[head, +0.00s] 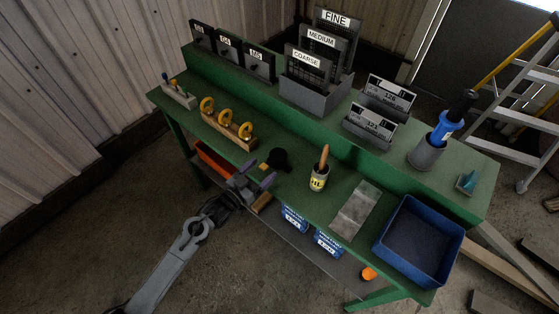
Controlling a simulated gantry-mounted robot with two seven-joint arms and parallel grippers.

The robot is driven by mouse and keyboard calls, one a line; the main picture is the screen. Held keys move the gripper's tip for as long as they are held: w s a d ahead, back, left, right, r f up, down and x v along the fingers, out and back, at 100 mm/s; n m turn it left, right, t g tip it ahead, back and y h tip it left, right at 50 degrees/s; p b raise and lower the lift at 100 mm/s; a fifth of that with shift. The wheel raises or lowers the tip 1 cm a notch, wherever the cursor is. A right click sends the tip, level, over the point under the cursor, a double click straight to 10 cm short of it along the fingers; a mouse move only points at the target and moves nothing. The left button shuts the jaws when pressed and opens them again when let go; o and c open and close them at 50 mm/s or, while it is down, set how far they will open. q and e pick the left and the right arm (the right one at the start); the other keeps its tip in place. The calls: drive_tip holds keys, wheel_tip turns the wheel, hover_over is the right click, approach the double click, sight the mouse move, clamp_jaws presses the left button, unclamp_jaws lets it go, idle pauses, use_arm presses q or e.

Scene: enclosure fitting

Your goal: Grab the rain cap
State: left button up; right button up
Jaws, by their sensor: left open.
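A small black rounded object (278,158), which looks like the rain cap, sits on the green bench near its front edge. My left gripper (257,172) is at the front edge of the bench, just to the left of and nearer than the black object. Its two fingers are apart and point toward the bench top. The fingers look empty, and the black object appears apart from them. My right gripper is not in view.
The green bench (205,127) holds a wooden rack of yellow rings (228,129) at left, an oil pot with a brush (319,178), a grey cloth or sheet (355,208) and a blue bin (419,239) at right. Labelled holders (317,81) stand behind.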

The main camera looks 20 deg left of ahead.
sight(271, 161)
use_arm(q)
drive_tip(key=shift+f+x, duration=0.2)
drive_tip(key=shift+x, duration=2.85)
drive_tip(key=shift+a, duration=0.1)
clamp_jaws()
